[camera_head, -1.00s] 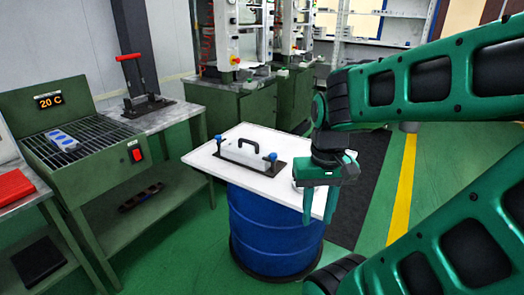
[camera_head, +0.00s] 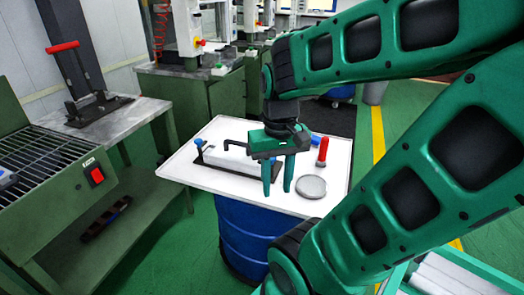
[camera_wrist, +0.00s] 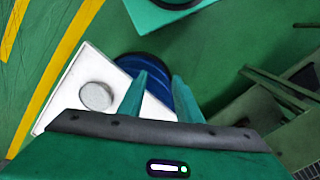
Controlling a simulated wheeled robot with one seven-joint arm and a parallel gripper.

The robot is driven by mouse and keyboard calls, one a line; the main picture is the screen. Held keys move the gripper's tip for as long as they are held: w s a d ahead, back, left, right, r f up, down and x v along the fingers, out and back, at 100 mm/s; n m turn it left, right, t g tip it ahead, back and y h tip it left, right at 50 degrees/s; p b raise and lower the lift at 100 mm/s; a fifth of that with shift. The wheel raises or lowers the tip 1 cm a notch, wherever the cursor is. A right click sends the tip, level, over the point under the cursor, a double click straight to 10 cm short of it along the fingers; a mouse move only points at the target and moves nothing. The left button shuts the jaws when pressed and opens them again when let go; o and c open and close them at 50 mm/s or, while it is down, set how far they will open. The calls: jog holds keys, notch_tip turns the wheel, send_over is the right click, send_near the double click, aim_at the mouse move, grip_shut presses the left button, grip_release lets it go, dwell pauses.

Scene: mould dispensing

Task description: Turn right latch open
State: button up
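The mould (camera_head: 225,163) is a pale block with a black handle on a dark base, lying on the white tabletop (camera_head: 200,180). Its left latch (camera_head: 199,143) has a blue knob and stands upright at the block's left end. The right latch does not show; my gripper covers the block's right end. My gripper (camera_head: 277,188) points down in front of that end, with its two green fingers apart and nothing between them. In the wrist view the fingers (camera_wrist: 158,85) are also apart, over the table's edge and the blue drum.
A round grey disc (camera_head: 311,187) and a red-handled tool (camera_head: 322,151) are on the table to the right of my gripper. A blue item (camera_head: 316,140) lies behind. The table stands on a blue drum (camera_head: 240,235). A green bench with a grill (camera_head: 40,160) is at left.

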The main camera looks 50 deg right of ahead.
jog(key=shift+o, duration=0.6)
jog(key=shift+d, duration=0.1)
jog(key=o, duration=0.3)
jog(key=shift+s+r, duration=0.2)
jog(key=shift+s, duration=0.05)
jog(key=w+d+n, duration=0.2)
jog(key=w+d, duration=1.8)
jog(key=d, duration=0.1)
jog(key=f, duration=1.1)
jog(key=shift+s+a+f, duration=0.15)
jog(key=shift+s+f, duration=0.05)
jog(key=shift+f, duration=0.15)
